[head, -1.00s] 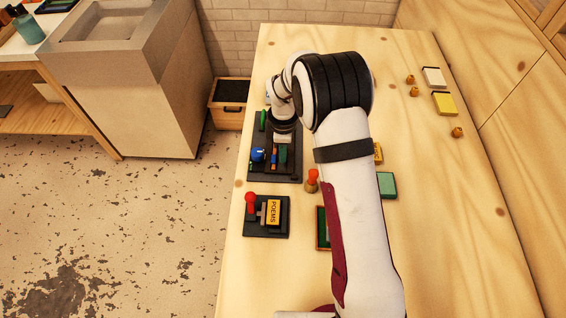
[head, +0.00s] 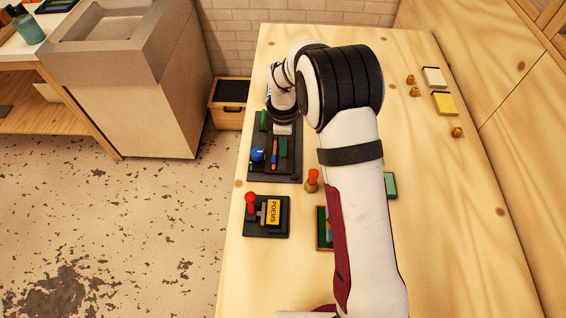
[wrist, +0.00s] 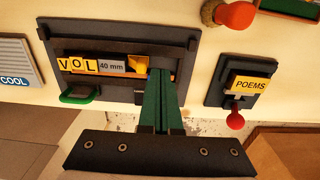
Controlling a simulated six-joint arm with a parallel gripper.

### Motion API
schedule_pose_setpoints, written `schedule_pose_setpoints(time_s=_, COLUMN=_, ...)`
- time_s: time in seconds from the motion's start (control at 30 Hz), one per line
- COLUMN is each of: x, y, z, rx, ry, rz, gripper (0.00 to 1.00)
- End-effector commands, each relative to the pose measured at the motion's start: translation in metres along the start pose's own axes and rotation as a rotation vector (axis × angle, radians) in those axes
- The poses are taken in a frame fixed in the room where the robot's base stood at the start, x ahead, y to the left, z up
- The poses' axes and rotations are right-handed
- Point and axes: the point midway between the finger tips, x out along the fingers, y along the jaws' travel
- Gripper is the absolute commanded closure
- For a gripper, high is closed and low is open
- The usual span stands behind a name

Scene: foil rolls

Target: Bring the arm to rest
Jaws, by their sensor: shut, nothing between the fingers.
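My gripper (wrist: 158,78) is shut and empty, its two green fingers pressed together in the wrist view. In the head view my gripper (head: 283,148) hangs from the bent arm over the dark type-holder unit (head: 258,172). The same dark unit shows in the wrist view (wrist: 110,40), with yellow V, O, L tiles (wrist: 78,64) and a grey "40 mm" piece (wrist: 111,66) in its slot. The fingers overlap the unit's near right edge in that view; I cannot tell the height between them.
A smaller dark stand (head: 256,230) with a yellow POEMS plate and red knob is nearer. A red-topped wooden handle (head: 312,180) stands beside my arm. A green-filled tray (head: 322,240) is partly hidden. Small pads and knobs (head: 443,103) lie right; the table's right side has free room.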

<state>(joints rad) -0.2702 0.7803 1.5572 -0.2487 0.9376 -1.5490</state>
Motion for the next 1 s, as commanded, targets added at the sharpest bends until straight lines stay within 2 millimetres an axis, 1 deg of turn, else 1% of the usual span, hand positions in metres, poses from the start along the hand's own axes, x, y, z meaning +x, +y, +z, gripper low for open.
schedule_pose_setpoints(time_s=0.2, x=-0.025, y=0.001, z=0.000, rx=0.001, ry=0.001, rz=0.003, gripper=1.00)
schedule_pose_setpoints(time_s=0.33, x=-0.037, y=0.000, z=0.000, rx=0.000, ry=0.000, rz=0.002, gripper=1.00)
schedule_pose_setpoints(time_s=0.43, x=-0.040, y=0.000, z=0.000, rx=0.000, ry=0.000, rz=0.000, gripper=1.00)
schedule_pose_setpoints(time_s=0.77, x=-0.040, y=0.000, z=0.000, rx=0.001, ry=0.000, rz=0.000, gripper=1.00)
schedule_pose_setpoints(time_s=0.83, x=-0.044, y=-0.002, z=0.002, rx=0.021, ry=0.002, rz=0.000, gripper=1.00)
schedule_pose_setpoints(time_s=0.87, x=-0.050, y=-0.006, z=0.005, rx=0.056, ry=0.004, rz=0.000, gripper=1.00)
schedule_pose_setpoints(time_s=0.93, x=-0.079, y=-0.025, z=0.019, rx=0.233, ry=0.015, rz=-0.003, gripper=1.00)
schedule_pose_setpoints(time_s=0.97, x=-0.095, y=-0.040, z=0.027, rx=0.347, ry=0.023, rz=-0.005, gripper=1.00)
schedule_pose_setpoints(time_s=1.0, x=-0.118, y=-0.065, z=0.040, rx=0.529, ry=0.034, rz=-0.013, gripper=1.00)
